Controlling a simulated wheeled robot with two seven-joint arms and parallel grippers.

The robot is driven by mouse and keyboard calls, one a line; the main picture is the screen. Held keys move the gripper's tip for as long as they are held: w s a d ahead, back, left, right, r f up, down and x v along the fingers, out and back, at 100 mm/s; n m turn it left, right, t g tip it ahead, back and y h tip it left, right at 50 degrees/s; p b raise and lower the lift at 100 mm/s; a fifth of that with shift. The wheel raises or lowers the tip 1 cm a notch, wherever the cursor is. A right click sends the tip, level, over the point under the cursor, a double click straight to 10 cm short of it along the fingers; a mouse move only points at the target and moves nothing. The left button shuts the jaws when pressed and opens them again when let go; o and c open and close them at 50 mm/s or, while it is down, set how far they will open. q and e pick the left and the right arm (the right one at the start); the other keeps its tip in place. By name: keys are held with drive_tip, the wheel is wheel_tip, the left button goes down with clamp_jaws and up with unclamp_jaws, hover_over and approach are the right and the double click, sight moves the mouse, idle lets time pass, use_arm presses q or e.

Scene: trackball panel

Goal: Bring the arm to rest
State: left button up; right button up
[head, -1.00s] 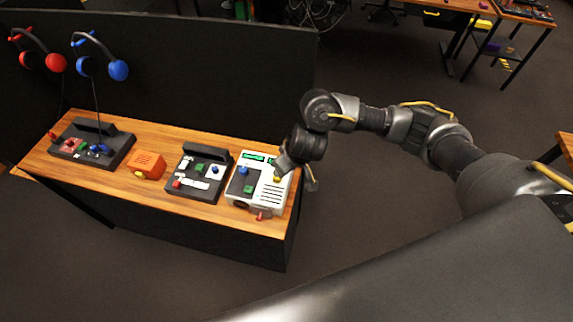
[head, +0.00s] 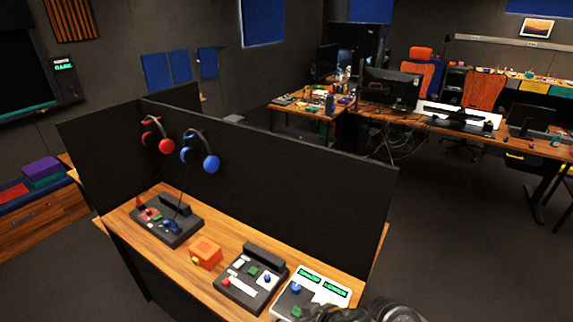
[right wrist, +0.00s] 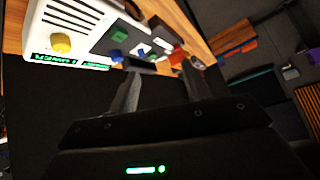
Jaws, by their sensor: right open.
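My right arm shows only as a dark link at the bottom edge of the head view, right of the white panel; its gripper is out of that view. In the right wrist view the right gripper (right wrist: 160,95) is open, its two fingers apart with nothing between them. The white panel (head: 320,297) with green displays and a blue ball stands at the right end of the wooden bench. It also shows at upper left in the right wrist view (right wrist: 85,14), with a yellow knob, apart from the fingers. My left gripper is not in view.
The bench (head: 223,233) also holds a black panel (head: 237,291), an orange box (head: 206,251) and another dark panel (head: 183,232). A black partition (head: 290,190) stands behind them, with red and blue headsets hanging on it. Open floor (head: 450,230) lies to the right.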

drive_tip(key=s+d+f+m+g+h, duration=0.2)
drive_tip(key=s+d+f+h, duration=0.1)
drive_tip(key=s+d, duration=0.75)
drive_tip(key=s+d+f+m+g+h, duration=0.1)
drive_tip(key=s+d+f+m+h, duration=0.15)
drive_tip(key=s+d, duration=0.8)
wheel_tip(320, 180, down, 35)
drive_tip(key=g+b, duration=0.1)
drive_tip(key=b, duration=0.7)
drive_tip(key=s+d+f+b, duration=0.1)
drive_tip(key=s+f+b, duration=0.2)
drive_tip(key=s+f, duration=0.5)
drive_tip(key=s+d+f+n+g+b, duration=0.1)
drive_tip(key=s+d+f+b, duration=0.1)
drive_tip(key=s+f, duration=0.6)
wheel_tip(320, 180, down, 5)
drive_tip(key=shift+d+r+b, duration=0.1)
drive_tip(key=shift+d+b, duration=0.1)
drive_tip(key=shift+b, duration=0.3)
drive_tip(key=shift+s+h, duration=0.1)
drive_tip(key=shift+h, duration=0.15)
